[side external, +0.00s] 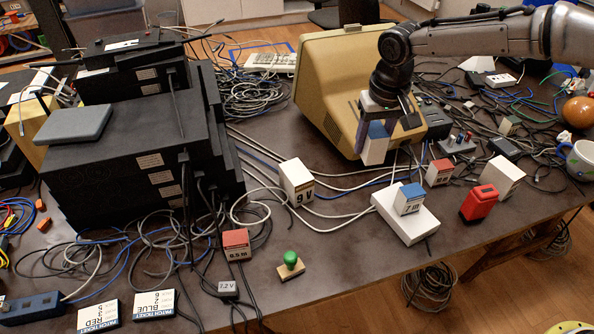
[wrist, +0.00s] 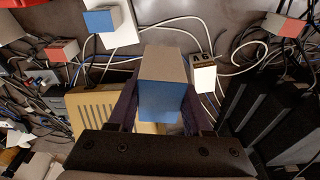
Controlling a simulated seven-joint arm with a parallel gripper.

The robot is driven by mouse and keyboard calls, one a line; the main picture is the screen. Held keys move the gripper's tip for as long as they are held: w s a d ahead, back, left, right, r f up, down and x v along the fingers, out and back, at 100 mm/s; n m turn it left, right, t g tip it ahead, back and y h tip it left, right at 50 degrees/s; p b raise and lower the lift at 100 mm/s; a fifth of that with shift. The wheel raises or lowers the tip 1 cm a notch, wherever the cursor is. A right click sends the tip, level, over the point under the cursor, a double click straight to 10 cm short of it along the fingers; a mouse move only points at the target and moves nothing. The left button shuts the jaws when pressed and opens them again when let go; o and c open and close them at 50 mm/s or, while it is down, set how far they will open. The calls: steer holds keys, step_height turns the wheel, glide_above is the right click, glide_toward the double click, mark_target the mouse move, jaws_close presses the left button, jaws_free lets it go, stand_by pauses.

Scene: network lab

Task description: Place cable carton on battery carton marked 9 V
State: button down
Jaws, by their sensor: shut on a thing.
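My gripper (side external: 384,126) is shut on a carton with a blue face and a pale face, which I take as the cable carton (side external: 373,151). It hangs above the table, in front of the beige monitor. In the wrist view the cable carton (wrist: 163,64) shows a grey side and a blue end between my gripper's fingers (wrist: 160,104). The two cartons are apart.
A beige monitor (side external: 325,75) stands close behind my gripper. A blue-topped carton (side external: 409,197) sits on a white box (side external: 405,222). Red-topped cartons (side external: 236,243) (side external: 440,172) and a red device (side external: 479,203) stand nearby. Loose cables run around the 9 V carton. Black equipment (side external: 130,150) is stacked at left.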

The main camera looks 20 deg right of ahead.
steer(key=s+a+n, duration=0.1)
steer(key=s+a, duration=0.1)
steer(key=a, duration=0.3)
glide_above(299, 177)
steer(key=s, duration=0.1)
step_height(299, 177, down, 9)
steer(key=shift+s+d, duration=0.1)
steer(key=shift+w+a+f, duration=0.2)
steer(key=shift+w+f, duration=0.2)
steer(key=shift+f, duration=1.6)
steer(key=shift+f, duration=0.15)
steer(key=shift+c, duration=1.6)
jaws_free()
